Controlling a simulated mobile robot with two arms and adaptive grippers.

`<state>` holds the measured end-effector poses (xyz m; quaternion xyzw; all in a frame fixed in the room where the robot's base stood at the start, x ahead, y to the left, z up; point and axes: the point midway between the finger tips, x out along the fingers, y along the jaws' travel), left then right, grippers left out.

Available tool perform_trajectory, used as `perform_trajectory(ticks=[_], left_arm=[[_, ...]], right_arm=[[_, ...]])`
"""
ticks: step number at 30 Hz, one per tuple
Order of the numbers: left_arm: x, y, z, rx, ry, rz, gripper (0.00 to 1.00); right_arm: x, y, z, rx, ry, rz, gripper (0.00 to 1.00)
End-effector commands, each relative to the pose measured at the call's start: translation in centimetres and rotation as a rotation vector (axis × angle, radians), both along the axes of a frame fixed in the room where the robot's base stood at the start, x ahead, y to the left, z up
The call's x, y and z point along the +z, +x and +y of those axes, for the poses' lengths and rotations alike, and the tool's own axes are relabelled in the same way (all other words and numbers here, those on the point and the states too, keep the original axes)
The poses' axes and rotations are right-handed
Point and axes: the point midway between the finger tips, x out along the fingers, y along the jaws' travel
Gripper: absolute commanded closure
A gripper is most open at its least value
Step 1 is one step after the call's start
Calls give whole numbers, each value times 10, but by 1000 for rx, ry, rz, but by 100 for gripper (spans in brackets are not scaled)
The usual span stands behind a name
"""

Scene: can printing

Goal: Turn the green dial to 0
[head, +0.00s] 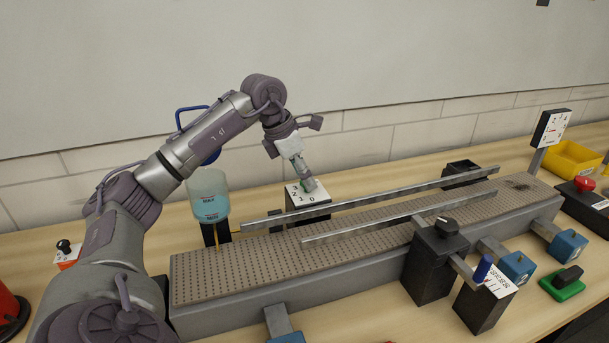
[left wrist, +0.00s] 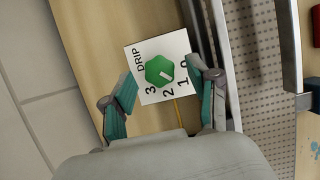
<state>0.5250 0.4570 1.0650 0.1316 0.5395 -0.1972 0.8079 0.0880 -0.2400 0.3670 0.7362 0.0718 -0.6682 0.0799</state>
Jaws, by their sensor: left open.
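The green dial (left wrist: 160,71) sits on a white plate (left wrist: 147,52) marked DRIP with the numbers 3, 2, 1 and 0. Its white mark appears to point toward the 1. My left gripper (left wrist: 161,72) is open, with one finger on each side of the dial in the left wrist view; I cannot tell whether they touch it. In the head view my left gripper (head: 307,181) is right over the plate (head: 316,203) behind the conveyor and mostly hides the dial. My right gripper is not in view.
A perforated conveyor (head: 235,268) with two metal rails (head: 370,217) runs in front of the plate. A bottle of blue liquid (head: 208,200) stands left of it.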

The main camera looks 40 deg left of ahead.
Motion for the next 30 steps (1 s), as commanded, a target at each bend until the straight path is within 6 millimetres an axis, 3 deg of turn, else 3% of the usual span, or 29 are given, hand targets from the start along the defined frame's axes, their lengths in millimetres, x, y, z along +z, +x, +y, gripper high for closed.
perform_trajectory(ticks=[11,22,30], left_arm=[[-6,2,-1,1,0,1,40],[-6,2,-1,1,0,0,100],[-5,2,-1,33,1,1,100]], right_arm=[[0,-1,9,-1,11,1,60],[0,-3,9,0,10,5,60],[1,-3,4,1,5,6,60]])
